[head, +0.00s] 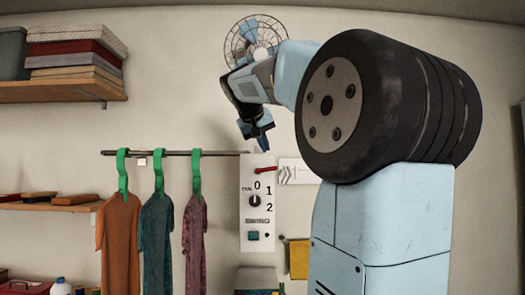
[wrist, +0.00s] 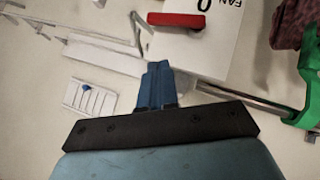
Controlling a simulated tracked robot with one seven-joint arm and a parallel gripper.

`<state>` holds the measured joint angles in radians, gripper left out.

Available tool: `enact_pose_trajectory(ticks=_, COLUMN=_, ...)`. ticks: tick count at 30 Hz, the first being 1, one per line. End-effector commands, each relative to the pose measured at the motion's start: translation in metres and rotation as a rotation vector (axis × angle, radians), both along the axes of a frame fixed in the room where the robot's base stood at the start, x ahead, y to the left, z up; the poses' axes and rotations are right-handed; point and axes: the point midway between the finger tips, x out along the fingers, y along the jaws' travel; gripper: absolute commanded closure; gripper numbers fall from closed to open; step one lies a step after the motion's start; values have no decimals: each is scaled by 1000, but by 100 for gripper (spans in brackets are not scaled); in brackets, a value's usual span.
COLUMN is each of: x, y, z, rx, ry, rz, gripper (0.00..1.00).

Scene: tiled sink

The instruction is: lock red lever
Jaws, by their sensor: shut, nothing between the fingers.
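The red lever (head: 265,169) lies roughly level across the top of the white fan control panel (head: 246,225), just above the 0 mark of the dial. My gripper (head: 264,146) is pointing down a little above the lever, with a small gap between them in the head view. In the wrist view the red lever (wrist: 184,20) is at the top, beyond and right of my blue fingertips (wrist: 157,68). The fingers are together and empty. The lever's attachment to the panel is not clear.
A rail (head: 180,153) with several garments on green hangers runs left of the panel. A wall fan (head: 255,42) is behind my arm. A white plate (head: 298,171) is right of the lever. Shelves (head: 60,91) are at left. A yellow cloth (head: 299,259) hangs below right.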

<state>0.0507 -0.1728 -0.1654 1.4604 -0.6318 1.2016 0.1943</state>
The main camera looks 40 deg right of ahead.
Motion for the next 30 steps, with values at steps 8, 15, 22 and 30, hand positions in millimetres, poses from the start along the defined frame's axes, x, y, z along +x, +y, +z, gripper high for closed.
enact_pose_trajectory(ticks=8, x=-14, y=18, z=44, rx=0, ry=-3, rz=1, gripper=100)
enact_pose_trajectory(ticks=15, x=-37, y=39, z=73, rx=0, ry=-1, rz=0, gripper=100)
enact_pose_trajectory(ticks=22, x=-48, y=50, z=88, rx=1, ry=0, rz=1, gripper=100)
enact_pose_trajectory(ticks=30, x=-50, y=52, z=90, rx=0, ry=1, rz=0, gripper=100)
